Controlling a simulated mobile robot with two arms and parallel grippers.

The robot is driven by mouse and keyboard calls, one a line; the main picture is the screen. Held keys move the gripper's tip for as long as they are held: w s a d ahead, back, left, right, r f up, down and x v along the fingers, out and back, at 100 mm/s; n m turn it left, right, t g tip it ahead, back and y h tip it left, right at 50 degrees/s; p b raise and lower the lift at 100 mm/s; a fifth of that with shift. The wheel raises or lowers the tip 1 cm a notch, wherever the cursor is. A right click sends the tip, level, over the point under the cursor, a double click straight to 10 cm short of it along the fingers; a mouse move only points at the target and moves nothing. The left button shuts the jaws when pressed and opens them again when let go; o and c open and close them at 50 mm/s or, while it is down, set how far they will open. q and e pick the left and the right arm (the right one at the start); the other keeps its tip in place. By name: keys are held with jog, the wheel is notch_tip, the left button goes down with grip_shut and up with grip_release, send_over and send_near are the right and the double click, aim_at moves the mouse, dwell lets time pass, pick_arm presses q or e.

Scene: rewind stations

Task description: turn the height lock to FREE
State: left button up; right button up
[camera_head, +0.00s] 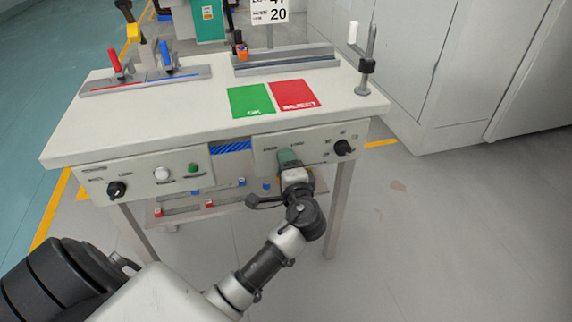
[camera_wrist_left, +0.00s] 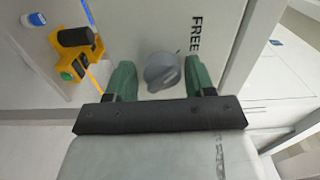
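In the left wrist view a grey rotary knob (camera_wrist_left: 162,72) sits on a pale panel, with the word FREE (camera_wrist_left: 196,34) printed sideways to its upper right. The two green fingers of my left gripper (camera_wrist_left: 158,80) stand open on either side of the knob. The right finger is close to it and a gap shows at the left finger; I cannot tell if either touches. In the head view my left gripper (camera_head: 288,158) is at the table's front panel (camera_head: 262,150) and hides the knob. My right gripper is not in view.
A black knob (camera_head: 343,147) is right of my gripper, and another (camera_head: 116,189) is at the left with white (camera_head: 162,174) and green (camera_head: 194,169) buttons. Green (camera_head: 251,101) and red (camera_head: 294,95) mats lie on the tabletop. A low shelf with small parts is below. Floor at the right is clear.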

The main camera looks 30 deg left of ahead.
pick_arm(q)
jog(key=shift+o, duration=0.9)
jog(key=p+v, duration=0.1)
jog(key=v, duration=1)
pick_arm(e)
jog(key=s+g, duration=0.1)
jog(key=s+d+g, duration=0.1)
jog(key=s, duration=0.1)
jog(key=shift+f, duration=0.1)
pick_arm(q)
jog(key=shift+a, duration=0.1)
